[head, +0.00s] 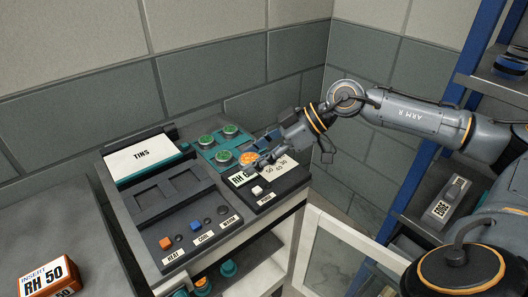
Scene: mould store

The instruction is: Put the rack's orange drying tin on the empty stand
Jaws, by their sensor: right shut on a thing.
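The orange drying tin (248,157) is at the front right of the teal rack (224,153), partly covered by my right gripper. My right gripper (257,168) reaches in from the right and is shut on the orange tin; the contact is small and partly hidden. I cannot tell whether the tin still touches the rack. Two green tins (207,141) sit in the rack's back row. Below, in the open cabinet, a teal stand (228,268) shows no tin on it. Another spot beside it shows orange (202,285). My left gripper is not in view.
The panel has HEAT, COOL and WARM buttons (198,238), a white button (257,191) and an RH scale. An open glazed door (340,250) stands at the front right. An RH 50 box (47,277) lies on the left bench. Blue shelving (415,185) stands at right.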

